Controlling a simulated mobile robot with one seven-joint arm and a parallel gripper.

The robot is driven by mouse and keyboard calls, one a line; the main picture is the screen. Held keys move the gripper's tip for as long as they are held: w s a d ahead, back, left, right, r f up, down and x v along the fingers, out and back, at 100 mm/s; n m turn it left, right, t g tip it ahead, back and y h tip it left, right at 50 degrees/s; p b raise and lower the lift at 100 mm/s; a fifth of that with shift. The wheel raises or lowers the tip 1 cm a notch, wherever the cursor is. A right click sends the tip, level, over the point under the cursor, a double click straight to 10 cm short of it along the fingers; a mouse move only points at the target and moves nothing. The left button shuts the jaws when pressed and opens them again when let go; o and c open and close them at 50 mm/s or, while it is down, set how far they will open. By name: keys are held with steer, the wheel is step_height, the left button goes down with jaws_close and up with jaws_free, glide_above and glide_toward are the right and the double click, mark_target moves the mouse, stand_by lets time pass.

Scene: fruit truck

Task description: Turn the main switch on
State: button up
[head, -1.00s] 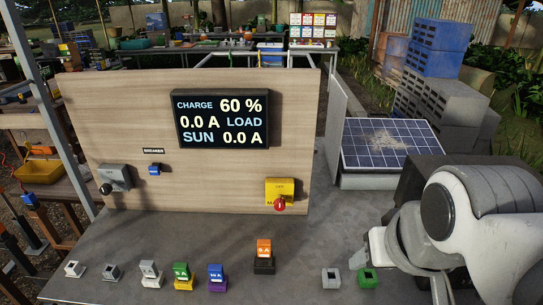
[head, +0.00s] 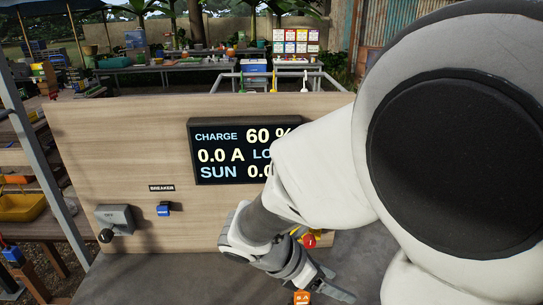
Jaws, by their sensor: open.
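The main switch is a yellow box (head: 296,233) with a red knob (head: 309,241), low on the wooden panel. My arm and gripper hide most of the box, and its lettering cannot be read now. My gripper (head: 328,282) is in front of the panel, just below the red knob in the picture, with its fingers pointing down to the right. It is open and I see nothing held in it. Whether it touches the switch cannot be told.
The wooden panel (head: 120,140) carries a display (head: 225,155) reading CHARGE 60 %, partly hidden by my arm. A grey switch box (head: 115,219) marked OFF and a blue breaker (head: 163,209) are at left. An orange fuse block (head: 302,298) is below my gripper. The counter's left part is clear.

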steer(key=w+a+f+n+t+h, duration=0.3)
steer(key=w+a+f+n+t, duration=0.1)
steer(key=n, duration=0.6)
steer(key=n+t, duration=0.7)
steer(key=n, duration=0.5)
glide_toward(308, 245)
steer(key=b+x, duration=0.1)
steer(key=x, duration=1)
steer(key=shift+w+b, duration=0.1)
steer(key=shift+b, duration=0.2)
jaws_close()
